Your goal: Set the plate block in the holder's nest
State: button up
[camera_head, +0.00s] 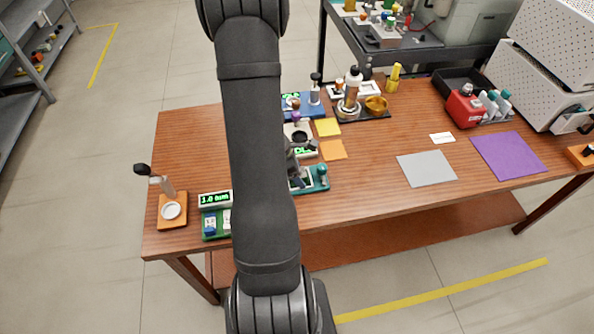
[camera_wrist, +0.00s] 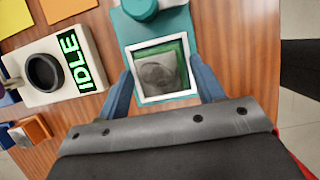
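The plate block (camera_wrist: 163,70) appears in the wrist view as a white square frame around a grey face with green along its inner edges. It sits between the two blue fingers of my gripper (camera_wrist: 160,66), whose tips meet its left and right sides. The block lies over the teal holder (camera_wrist: 133,31), which has a round teal knob at its far end. Whether the block is seated in the nest or just above it cannot be told. In the head view, the holder (camera_head: 322,184) shows beside my arm, which hides most of my gripper.
A white device (camera_wrist: 48,47) with an IDLE display and black ring stands left of the holder. A green tray (camera_head: 208,231) with a numeric display and a wooden stand (camera_head: 181,203) are at the table's left. The table's right holds grey (camera_head: 426,169) and purple (camera_head: 508,154) mats.

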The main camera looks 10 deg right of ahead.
jog(key=shift+r, duration=0.15)
jog(key=v, duration=1.2)
jog(key=x, duration=1.2)
dwell(0.4)
